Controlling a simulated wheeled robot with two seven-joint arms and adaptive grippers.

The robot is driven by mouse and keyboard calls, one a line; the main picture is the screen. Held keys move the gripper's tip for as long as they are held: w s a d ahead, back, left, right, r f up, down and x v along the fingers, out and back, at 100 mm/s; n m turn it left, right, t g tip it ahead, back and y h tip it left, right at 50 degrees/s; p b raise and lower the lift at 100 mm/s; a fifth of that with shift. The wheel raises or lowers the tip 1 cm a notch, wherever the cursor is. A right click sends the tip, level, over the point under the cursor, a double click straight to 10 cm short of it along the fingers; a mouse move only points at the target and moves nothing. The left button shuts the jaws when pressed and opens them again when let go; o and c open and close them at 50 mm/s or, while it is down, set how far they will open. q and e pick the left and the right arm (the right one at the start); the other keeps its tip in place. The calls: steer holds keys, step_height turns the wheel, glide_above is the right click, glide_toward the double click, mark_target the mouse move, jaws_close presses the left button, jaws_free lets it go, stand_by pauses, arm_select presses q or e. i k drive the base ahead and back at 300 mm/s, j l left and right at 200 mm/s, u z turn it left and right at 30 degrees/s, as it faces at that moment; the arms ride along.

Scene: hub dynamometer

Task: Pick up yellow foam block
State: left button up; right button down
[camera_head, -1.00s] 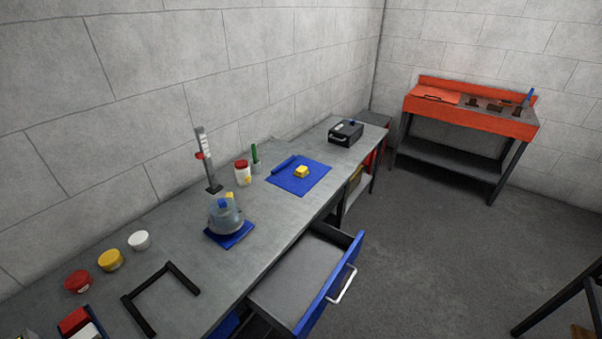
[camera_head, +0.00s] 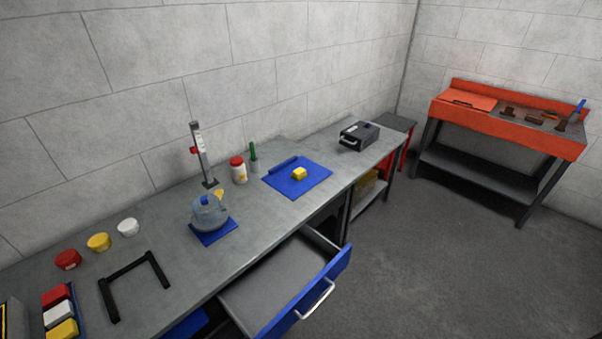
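A small yellow block (camera_head: 299,174) lies on a blue mat (camera_head: 312,181) on the grey workbench, in the head view. Another yellow block (camera_head: 62,329) lies at the lower left edge, in a dark blue tray beside a white block (camera_head: 58,313) and a red block (camera_head: 55,295). I cannot tell from the picture which of the yellow ones is foam. Neither of my grippers is in view.
A blue-fronted drawer (camera_head: 322,298) stands open from the bench front. A glass jug (camera_head: 209,214), a black frame (camera_head: 134,270), several lidded jars and a black box (camera_head: 358,137) are on the bench. An orange workbench (camera_head: 510,127) stands far right. Open floor lies between.

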mark_target(299, 174)
steer(key=i+l+u, duration=0.1)
steer(key=l, duration=0.25)
steer(key=i+l+u, duration=0.15)
steer(key=l, duration=0.25)
steer(key=l+u, duration=0.1)
steer(key=l, duration=0.25)
steer(key=i+l+u, duration=0.1)
steer(key=l, duration=0.2)
steer(key=i+l+u, duration=0.1)
steer(key=l, duration=0.25)
steer(key=i+l+u, duration=0.1)
steer(key=l, duration=0.2)
steer(key=i+l+u, duration=0.1)
steer(key=l, duration=0.2)
steer(key=i+l+u, duration=0.1)
steer(key=l, duration=0.2)
steer(key=i+l+u, duration=0.15)
steer(key=l, duration=0.2)
steer(key=i+l+u, duration=0.3)
steer(key=i+l, duration=0.2)
steer(key=l, duration=0.15)
steer(key=i+l+u, duration=0.15)
steer(key=l, duration=0.2)
steer(key=i+l+u, duration=0.15)
steer(key=l, duration=0.25)
steer(key=i, duration=0.1)
